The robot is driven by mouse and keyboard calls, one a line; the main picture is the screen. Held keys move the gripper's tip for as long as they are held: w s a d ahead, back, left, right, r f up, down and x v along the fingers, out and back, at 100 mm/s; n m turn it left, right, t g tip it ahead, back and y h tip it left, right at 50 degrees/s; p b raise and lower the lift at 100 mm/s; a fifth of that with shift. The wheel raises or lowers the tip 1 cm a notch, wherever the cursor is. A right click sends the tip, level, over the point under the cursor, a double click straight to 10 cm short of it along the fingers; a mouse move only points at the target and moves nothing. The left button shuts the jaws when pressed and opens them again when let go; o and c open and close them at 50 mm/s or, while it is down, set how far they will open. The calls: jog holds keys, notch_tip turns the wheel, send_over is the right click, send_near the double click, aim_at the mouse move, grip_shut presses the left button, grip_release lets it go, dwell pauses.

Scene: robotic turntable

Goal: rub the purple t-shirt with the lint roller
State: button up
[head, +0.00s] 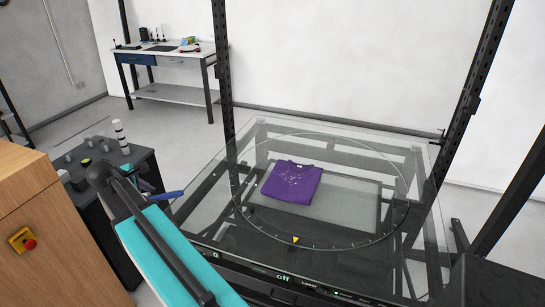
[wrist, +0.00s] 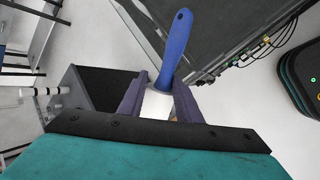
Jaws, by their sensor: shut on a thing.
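The purple t-shirt (head: 291,184) lies folded, with light specks or print on its front, on the glass turntable (head: 387,153). My gripper (wrist: 160,90) is shut on the lint roller, whose blue handle (wrist: 176,46) sticks out past the fingers in the wrist view. The white roller part (wrist: 157,104) shows between the two purple fingers. In the head view the blue handle (head: 171,194) shows just left of the turntable's glass edge, well apart from the t-shirt. My arm hides most of the gripper there.
A dark stand with grey pegs (head: 100,158) is left of my arm. A wooden cabinet with a red button (head: 29,243) is at the far left. Black upright posts (head: 222,75) rise around the glass. A workbench (head: 165,52) stands at the back. The glass around the t-shirt is clear.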

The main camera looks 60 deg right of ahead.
jog(key=s+d+m+g, duration=0.1)
jog(key=s+d, duration=0.5)
jog(key=d, duration=0.6)
jog(key=s+d+m+p, duration=0.1)
jog(key=s+d, duration=0.5)
jog(key=d, duration=0.7)
jog(key=s+d+m+g, duration=0.1)
jog(key=s+d, duration=0.5)
jog(key=d, duration=0.6)
jog(key=s+d+f+m, duration=0.1)
jog(key=s+d, duration=0.9)
jog(key=s, duration=0.2)
jog(key=shift+d+m+g+h, duration=0.2)
jog(key=shift+m+g+h, duration=0.1)
jog(key=shift+g+h, duration=0.1)
jog(key=shift+f, duration=0.25)
